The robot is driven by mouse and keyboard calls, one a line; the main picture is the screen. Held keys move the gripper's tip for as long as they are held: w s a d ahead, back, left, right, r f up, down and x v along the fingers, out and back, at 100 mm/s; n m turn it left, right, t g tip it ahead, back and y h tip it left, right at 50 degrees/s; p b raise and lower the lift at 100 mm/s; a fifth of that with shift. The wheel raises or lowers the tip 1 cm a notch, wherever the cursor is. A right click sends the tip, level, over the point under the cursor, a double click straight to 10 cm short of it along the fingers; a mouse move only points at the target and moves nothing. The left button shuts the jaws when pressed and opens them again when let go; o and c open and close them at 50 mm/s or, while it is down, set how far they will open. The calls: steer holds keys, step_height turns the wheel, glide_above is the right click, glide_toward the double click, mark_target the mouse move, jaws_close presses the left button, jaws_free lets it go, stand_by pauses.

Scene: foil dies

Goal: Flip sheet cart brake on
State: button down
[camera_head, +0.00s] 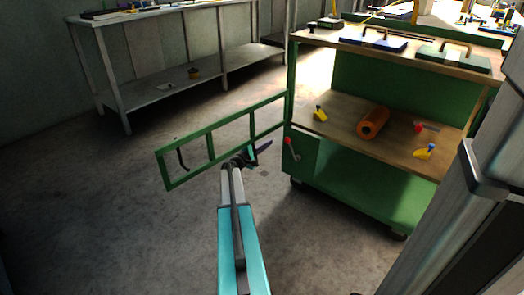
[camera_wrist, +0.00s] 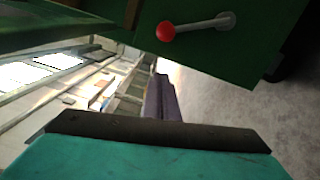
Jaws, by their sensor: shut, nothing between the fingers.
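The sheet cart (camera_head: 335,165) is green with wooden shelves and stands at the right in the head view. Its brake lever (camera_head: 292,149) is a grey bar with a red knob, on the green panel at the cart's lower left corner. In the wrist view the lever (camera_wrist: 200,26) lies near the top, red knob at its left end and pivot at its right. My gripper (camera_head: 263,147) is shut and empty, left of the lever and apart from it in the head view. Its dark fingers (camera_wrist: 159,90) point up the wrist view, below the knob.
A green barred frame (camera_head: 210,147) extends left from the cart, close behind my gripper. An orange roll (camera_head: 373,122) and small yellow tools lie on the cart's middle shelf. A grey workbench (camera_head: 165,90) stands at the back left.

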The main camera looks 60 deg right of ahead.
steer(key=shift+s+d+r+b, duration=0.15)
steer(key=shift+s+d+b, duration=0.25)
steer(key=shift+s, duration=0.4)
steer(key=shift+s+d+r+b, duration=0.1)
steer(key=shift+s+d+b, duration=0.35)
steer(key=shift+s, duration=0.35)
steer(key=shift+s+d+r+b, duration=0.15)
steer(key=shift+s+d+b, duration=0.25)
steer(key=shift+s, duration=0.4)
steer(key=shift+w+r, duration=0.1)
steer(key=shift+a+r, duration=0.1)
